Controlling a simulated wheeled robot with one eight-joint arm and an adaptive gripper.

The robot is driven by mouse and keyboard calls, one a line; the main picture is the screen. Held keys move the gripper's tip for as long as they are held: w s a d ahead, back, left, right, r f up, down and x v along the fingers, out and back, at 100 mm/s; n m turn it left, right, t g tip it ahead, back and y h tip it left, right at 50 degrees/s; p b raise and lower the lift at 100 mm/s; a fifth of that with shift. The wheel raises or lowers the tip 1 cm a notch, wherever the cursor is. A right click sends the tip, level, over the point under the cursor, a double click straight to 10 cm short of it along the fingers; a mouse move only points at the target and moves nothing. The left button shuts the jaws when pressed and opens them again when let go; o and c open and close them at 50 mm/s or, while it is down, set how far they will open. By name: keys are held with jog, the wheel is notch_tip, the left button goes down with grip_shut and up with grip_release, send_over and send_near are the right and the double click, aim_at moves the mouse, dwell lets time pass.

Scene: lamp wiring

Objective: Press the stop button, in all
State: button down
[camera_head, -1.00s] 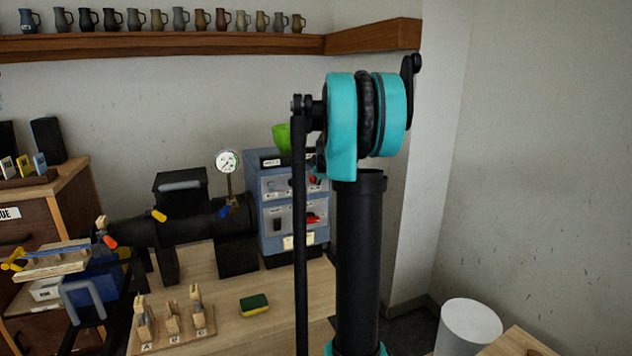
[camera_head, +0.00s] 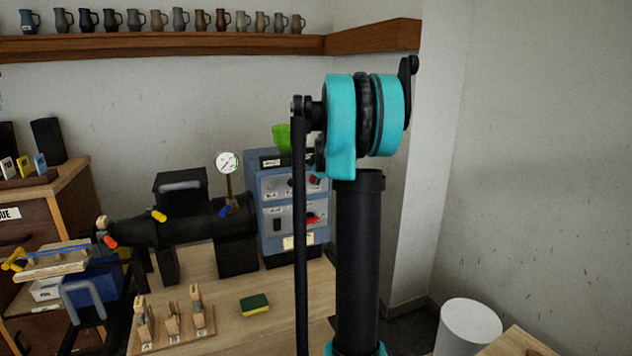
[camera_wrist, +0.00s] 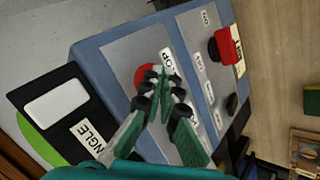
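The stop button (camera_wrist: 146,76) is a red round button on the blue-grey panel box (camera_wrist: 92,50). In the wrist view it is partly covered by my gripper (camera_wrist: 158,78), whose fingertips are close together in front of it. The label beside it is partly hidden, with "OP" readable. I cannot tell whether the tips touch the button. Nothing is seen held between the fingers. In the head view the panel box (camera_head: 268,219) stands at the back of the bench, and my arm hides its right part and most of my gripper.
A sponge (camera_head: 254,305) and wooden rack (camera_head: 174,335) lie on the bench in front.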

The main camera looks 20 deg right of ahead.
jog(key=shift+w+a, duration=0.1)
jog(key=shift+w, duration=0.05)
jog(key=shift+s, duration=1)
jog(key=shift+s, duration=0.15)
jog(key=s, duration=0.4)
jog(key=shift+s+f, duration=0.1)
jog(key=shift+s, duration=0.3)
dwell(0.5)
